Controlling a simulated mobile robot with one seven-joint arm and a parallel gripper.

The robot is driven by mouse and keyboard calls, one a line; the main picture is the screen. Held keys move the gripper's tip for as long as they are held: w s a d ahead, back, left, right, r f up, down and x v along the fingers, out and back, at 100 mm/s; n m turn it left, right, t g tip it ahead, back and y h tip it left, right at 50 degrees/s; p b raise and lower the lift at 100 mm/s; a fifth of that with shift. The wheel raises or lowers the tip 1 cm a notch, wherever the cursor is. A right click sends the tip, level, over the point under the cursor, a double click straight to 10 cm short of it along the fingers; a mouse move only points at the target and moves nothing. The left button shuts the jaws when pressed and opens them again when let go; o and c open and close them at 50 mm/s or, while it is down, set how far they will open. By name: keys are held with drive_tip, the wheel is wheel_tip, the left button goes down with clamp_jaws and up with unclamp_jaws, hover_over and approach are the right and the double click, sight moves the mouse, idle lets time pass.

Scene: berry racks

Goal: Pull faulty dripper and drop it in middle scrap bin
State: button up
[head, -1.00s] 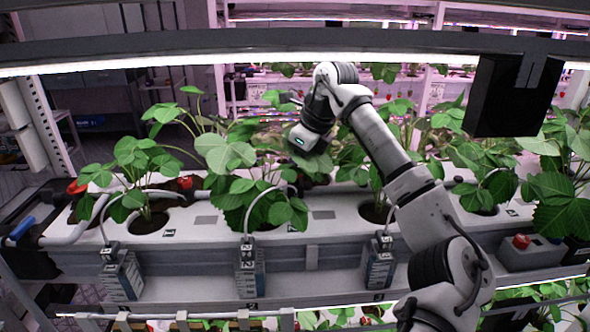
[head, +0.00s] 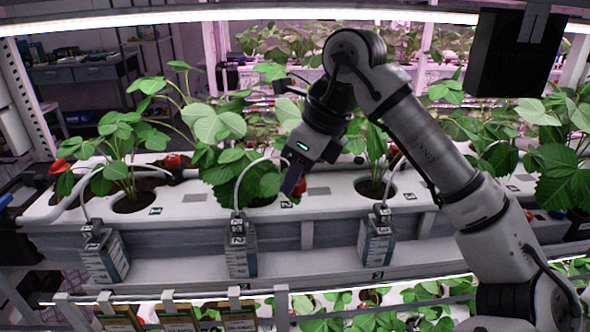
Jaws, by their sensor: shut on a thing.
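My gripper (head: 293,188) points down over the front edge of the white planting trough, right of the middle bin. Its dark fingers are shut on a small red dripper (head: 299,186), which is partly hidden by the fingers. The middle scrap bin (head: 241,255) is a narrow grey box with a label, hung on the trough's front below and left of my gripper. A similar bin hangs at the left (head: 104,258) and another at the right (head: 376,243). A curved white tube rises over each bin.
Strawberry plants (head: 215,130) stand in the white trough (head: 335,190). Other red drippers show at the left (head: 62,166), behind the plants (head: 172,160) and at the right (head: 393,150). A light bar (head: 250,18) crosses above. A black box (head: 515,55) hangs upper right.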

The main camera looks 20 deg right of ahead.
drive_tip(key=shift+r+p, duration=0.8)
drive_tip(key=shift+r, duration=0.55)
